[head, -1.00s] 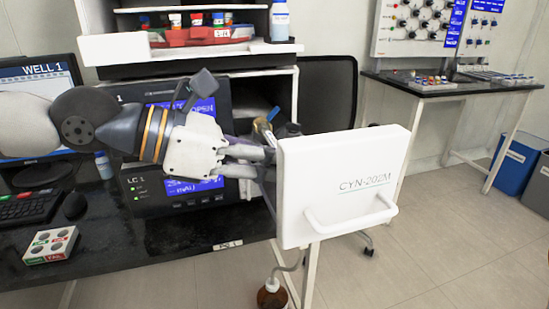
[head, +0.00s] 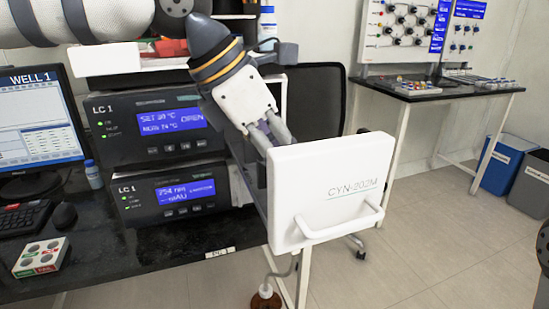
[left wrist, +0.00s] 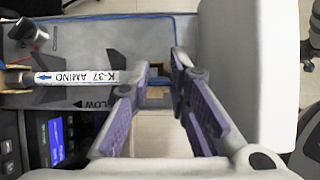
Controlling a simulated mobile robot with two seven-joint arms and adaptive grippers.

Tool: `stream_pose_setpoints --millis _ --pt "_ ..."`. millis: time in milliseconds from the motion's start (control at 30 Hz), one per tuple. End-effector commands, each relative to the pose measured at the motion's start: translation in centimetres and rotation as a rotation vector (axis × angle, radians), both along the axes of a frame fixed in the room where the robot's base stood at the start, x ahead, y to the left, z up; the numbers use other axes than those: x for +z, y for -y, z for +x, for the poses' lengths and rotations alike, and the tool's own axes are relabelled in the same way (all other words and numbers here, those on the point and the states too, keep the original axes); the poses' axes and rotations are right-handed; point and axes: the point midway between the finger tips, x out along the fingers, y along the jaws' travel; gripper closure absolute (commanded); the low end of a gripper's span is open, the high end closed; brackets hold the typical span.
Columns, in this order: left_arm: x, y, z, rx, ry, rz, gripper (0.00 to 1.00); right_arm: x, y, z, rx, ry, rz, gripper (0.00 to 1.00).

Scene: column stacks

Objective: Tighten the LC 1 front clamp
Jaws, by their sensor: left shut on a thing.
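The LC 1 module (head: 172,195) has a pulled-out drawer with a white front panel marked CYN-202M (head: 330,190). My left gripper (head: 268,142) reaches down from above, just behind that panel. In the left wrist view, a column labelled K-37 AMINO (left wrist: 78,77) lies along the drawer floor. The purple-padded fingers of my left gripper (left wrist: 160,78) are shut around a small tan and bluish piece (left wrist: 156,72) at the column's right end. This looks like the front clamp, but the fingers hide most of it.
The upper LC 1 unit (head: 158,127) reads OPEN. A monitor (head: 38,130), keyboard (head: 22,218) and PASS/FAIL block (head: 40,257) are at left. A black chair (head: 318,95) stands behind.

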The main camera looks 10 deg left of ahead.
Motion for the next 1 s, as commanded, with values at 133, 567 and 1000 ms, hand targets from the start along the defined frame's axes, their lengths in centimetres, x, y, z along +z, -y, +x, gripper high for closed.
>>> stream_pose_setpoints --millis 133,567,1000 --pt "0.0 0.7 0.4 -0.001 -0.077 0.115 1.00 0.0 0.0 0.0 0.000 0.000 0.000 0.64" --pt "-0.6 2.2 1.5 -0.002 -0.298 0.435 1.00 -0.5 0.0 -0.6 0.000 -0.022 0.000 0.64" --pt "-1.2 2.9 2.0 -0.003 -0.434 0.636 1.00 -1.7 0.0 -1.8 0.001 -0.067 0.000 0.64"
